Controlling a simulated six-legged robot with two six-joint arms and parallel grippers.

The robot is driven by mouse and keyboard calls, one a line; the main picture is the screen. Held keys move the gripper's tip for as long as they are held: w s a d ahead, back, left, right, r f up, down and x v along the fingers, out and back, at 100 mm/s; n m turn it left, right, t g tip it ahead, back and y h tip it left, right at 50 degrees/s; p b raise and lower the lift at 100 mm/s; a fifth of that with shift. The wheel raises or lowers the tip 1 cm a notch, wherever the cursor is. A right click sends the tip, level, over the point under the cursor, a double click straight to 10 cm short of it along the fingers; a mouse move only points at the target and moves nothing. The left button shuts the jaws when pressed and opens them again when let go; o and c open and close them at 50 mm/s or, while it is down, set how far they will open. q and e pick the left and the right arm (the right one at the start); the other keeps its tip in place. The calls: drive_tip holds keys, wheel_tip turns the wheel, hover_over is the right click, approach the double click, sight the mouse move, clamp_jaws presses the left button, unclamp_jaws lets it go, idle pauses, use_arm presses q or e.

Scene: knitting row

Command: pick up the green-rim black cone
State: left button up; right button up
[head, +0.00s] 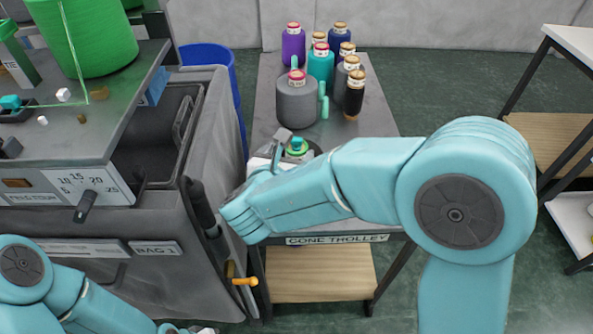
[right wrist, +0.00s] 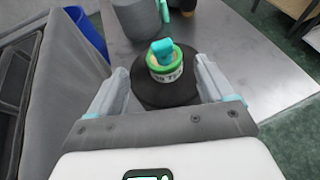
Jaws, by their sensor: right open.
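The green-rim black cone (right wrist: 163,92) stands on the grey trolley top, seen from above in the right wrist view. It has a green ring with a pale label and a teal piece on top. In the head view its green and teal top (head: 297,147) shows behind my right forearm, which hides most of its body. My right gripper (right wrist: 162,68) is open, with one finger on each side of the cone. I cannot tell whether either finger touches it. Only a small part of my left gripper (head: 192,329) shows at the bottom edge of the head view.
A grey cone (head: 297,103) and a black cone with an orange top (head: 354,95) stand farther back on the cone trolley (head: 378,113), with several coloured cones behind. The knitting machine (head: 165,215) and a blue bin (head: 212,58) are on the left. The trolley's right side is clear.

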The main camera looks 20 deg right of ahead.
sight(295, 150)
drive_tip(key=x, duration=0.3)
drive_tip(key=p+x, duration=0.1)
drive_tip(key=x, duration=0.2)
drive_tip(key=shift+d+f, duration=0.25)
drive_tip(key=shift+f, duration=0.1)
drive_tip(key=shift+s, duration=0.1)
drive_tip(key=shift+r, duration=0.1)
clamp_jaws()
